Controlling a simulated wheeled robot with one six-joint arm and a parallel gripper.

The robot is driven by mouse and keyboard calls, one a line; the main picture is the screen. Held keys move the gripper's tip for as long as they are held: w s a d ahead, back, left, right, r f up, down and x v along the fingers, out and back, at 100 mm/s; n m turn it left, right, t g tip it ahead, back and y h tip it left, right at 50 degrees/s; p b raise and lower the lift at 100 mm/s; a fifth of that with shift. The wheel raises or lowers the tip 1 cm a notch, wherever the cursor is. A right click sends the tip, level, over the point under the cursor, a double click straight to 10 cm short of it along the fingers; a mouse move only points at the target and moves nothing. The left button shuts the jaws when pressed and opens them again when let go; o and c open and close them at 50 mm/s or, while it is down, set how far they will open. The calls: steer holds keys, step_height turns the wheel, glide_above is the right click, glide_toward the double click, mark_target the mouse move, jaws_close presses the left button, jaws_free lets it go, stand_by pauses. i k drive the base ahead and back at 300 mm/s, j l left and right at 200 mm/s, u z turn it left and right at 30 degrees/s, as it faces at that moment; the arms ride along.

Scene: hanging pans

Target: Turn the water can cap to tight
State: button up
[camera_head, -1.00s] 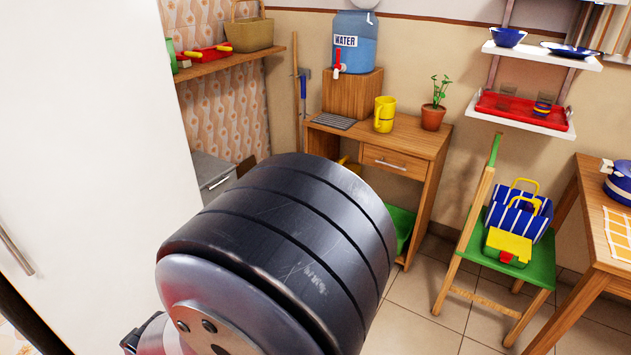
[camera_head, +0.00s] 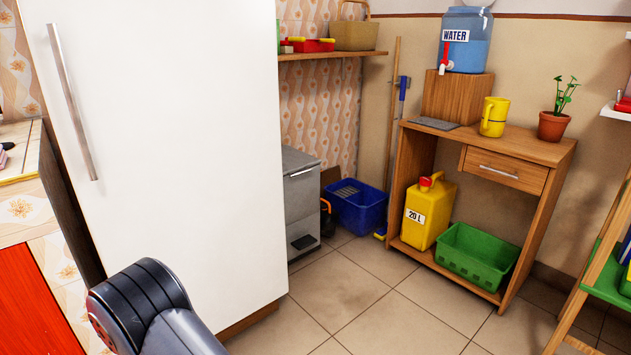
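The yellow water can (camera_head: 428,212) marked "20 L" stands upright on the low shelf of the wooden stand. Its red cap (camera_head: 425,184) is on top at the left; I cannot tell how tight it sits. A blue water dispenser (camera_head: 467,42) with a red tap stands on a wooden block on top of the stand. Part of my arm shows at the bottom left, in front of the white fridge and far from the can. My gripper is not in view.
A green basket (camera_head: 476,257) sits right beside the can on the shelf (camera_head: 440,264). A blue crate (camera_head: 358,207) and grey cabinet (camera_head: 302,206) stand left of the stand. The white fridge (camera_head: 170,150) fills the left. Tiled floor (camera_head: 375,310) before the stand is clear.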

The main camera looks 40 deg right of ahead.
mark_target(425, 181)
steer(key=l+z, duration=0.15)
steer(key=z, duration=0.25)
steer(key=i+l+z, duration=0.1)
steer(key=z, duration=0.25)
steer(key=i+l+z, duration=0.1)
steer(key=z, duration=0.3)
steer(key=i+z, duration=0.1)
steer(key=z, duration=0.25)
steer(key=i+l+z, duration=0.25)
steer(key=i+z, duration=0.15)
steer(key=i, duration=0.5)
steer(key=i+z, duration=0.4)
steer(key=i, duration=0.8)
